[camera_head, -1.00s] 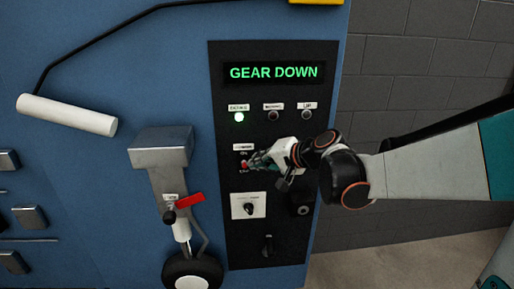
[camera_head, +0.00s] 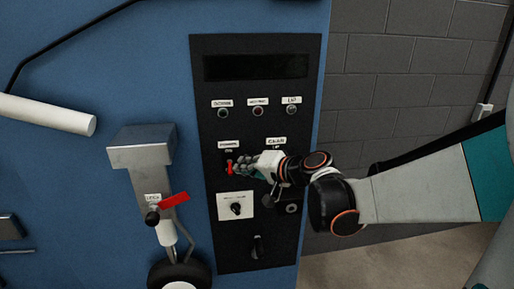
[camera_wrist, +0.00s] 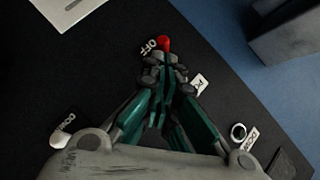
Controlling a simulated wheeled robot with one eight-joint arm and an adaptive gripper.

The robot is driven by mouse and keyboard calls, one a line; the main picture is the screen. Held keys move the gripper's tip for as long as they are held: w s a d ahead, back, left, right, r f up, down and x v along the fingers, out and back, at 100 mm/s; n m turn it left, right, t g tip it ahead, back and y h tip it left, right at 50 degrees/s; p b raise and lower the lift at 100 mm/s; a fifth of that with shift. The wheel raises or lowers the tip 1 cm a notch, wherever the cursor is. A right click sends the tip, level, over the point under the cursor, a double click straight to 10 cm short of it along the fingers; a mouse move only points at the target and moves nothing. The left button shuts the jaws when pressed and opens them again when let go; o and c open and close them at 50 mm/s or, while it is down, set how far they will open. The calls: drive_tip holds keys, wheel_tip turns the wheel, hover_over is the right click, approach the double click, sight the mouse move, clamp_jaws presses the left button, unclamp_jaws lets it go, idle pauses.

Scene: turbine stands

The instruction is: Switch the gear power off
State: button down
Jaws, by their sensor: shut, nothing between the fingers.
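The red power switch (camera_head: 230,168) is on the black panel (camera_head: 265,235), below a POWER label. In the wrist view its red tip (camera_wrist: 163,42) lies next to the OFF label (camera_wrist: 148,46), away from the ON label (camera_wrist: 198,85). My gripper (camera_head: 246,169) is shut and empty, right at the switch from the right. In the wrist view my gripper's fingertips (camera_wrist: 166,72) meet just beside the red tip and hide the switch base; I cannot tell whether they touch it. The display (camera_head: 256,67) is dark, and the lamp at the top left (camera_head: 223,113) is unlit.
A white plate with a black knob (camera_head: 236,206) sits below the switch, and a black lever (camera_head: 257,246) below that. A landing-gear model (camera_head: 142,158) with a red-flagged lever (camera_head: 173,200) protrudes left of the panel. A grey block wall (camera_head: 400,90) stands at the right.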

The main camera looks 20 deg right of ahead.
drive_tip(key=shift+s+a+r, duration=0.1)
drive_tip(key=shift+s+r, duration=0.1)
drive_tip(key=shift+r+p, duration=0.65)
drive_tip(key=shift+p, duration=0.05)
